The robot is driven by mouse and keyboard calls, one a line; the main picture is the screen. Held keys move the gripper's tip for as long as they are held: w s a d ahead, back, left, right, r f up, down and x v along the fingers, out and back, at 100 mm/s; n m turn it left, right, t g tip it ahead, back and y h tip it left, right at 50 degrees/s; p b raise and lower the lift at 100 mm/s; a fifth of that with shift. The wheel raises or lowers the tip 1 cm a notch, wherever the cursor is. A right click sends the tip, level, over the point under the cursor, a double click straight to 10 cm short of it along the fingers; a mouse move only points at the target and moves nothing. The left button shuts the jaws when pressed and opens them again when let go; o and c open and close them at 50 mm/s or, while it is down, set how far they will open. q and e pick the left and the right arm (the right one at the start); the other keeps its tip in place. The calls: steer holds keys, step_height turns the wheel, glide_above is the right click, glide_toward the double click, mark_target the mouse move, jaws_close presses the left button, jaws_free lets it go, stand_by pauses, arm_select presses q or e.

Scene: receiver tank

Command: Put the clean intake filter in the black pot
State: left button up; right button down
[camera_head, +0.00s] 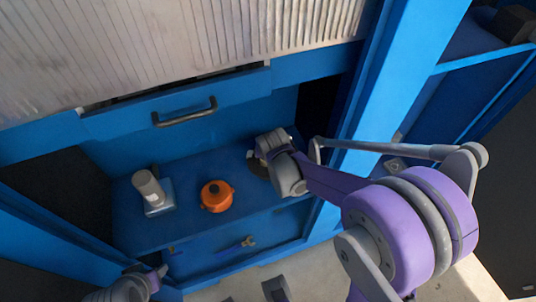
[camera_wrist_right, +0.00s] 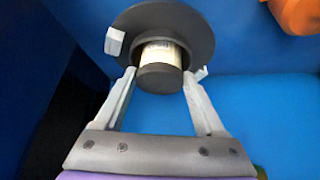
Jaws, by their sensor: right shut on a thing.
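My right gripper (camera_wrist_right: 160,80) has its two fingers on either side of a short cylinder (camera_wrist_right: 160,60) with a cream band and a dark grey end, likely the clean intake filter. Behind the cylinder is a wide dark grey round thing (camera_wrist_right: 195,25), likely the black pot; whether they touch is unclear. In the head view the right gripper (camera_head: 268,150) is at the right of the blue shelf, mostly hiding the filter, with the dark round thing (camera_head: 258,169) partly showing below it. My left gripper (camera_head: 150,280) is low at the left, its fingers unclear.
An orange lidded pot (camera_head: 216,196) stands mid-shelf on the blue shelf (camera_head: 195,230). A grey cylinder on a pale blue base (camera_head: 160,207) stands left of it. A handled blue front (camera_head: 184,113) overhangs the shelf. A blue post (camera_head: 375,120) rises at the right.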

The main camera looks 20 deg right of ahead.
steer(key=shift+f, duration=0.35)
jaws_free()
steer(key=shift+r, duration=0.1)
steer(key=shift+s+r, duration=0.1)
steer(key=shift+r, duration=0.2)
steer(key=p+v, duration=0.2)
steer(key=v, duration=0.8)
steer(key=s+a+n+y, duration=0.1)
steer(key=s+a+n, duration=0.2)
steer(key=s, duration=1.5)
steer(key=shift+s+f+g+y, duration=0.2)
steer(key=shift+f+g+y, duration=0.1)
steer(key=shift+g+y, duration=0.1)
steer(key=shift+a, duration=0.1)
